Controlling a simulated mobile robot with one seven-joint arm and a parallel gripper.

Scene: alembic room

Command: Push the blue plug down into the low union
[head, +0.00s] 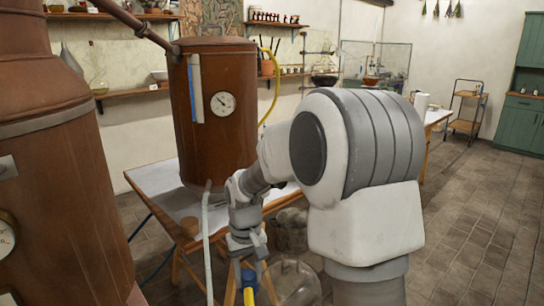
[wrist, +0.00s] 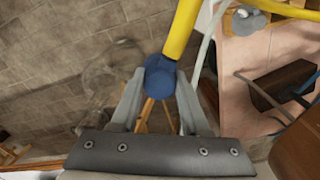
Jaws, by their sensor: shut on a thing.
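My gripper (head: 247,262) hangs low in front of the table in the head view. In the wrist view my gripper (wrist: 158,92) has its two grey fingers closed on the sides of the blue plug (wrist: 159,76). The plug also shows low in the head view (head: 248,277).
A copper vessel with a dial (head: 215,110) stands on a wooden table (head: 155,177). A pale tube (head: 206,240) drops from its base, close left of my gripper. A large copper still (head: 75,190) fills the left. Clear glassware (head: 297,282) stands below right. Open floor lies farther right.

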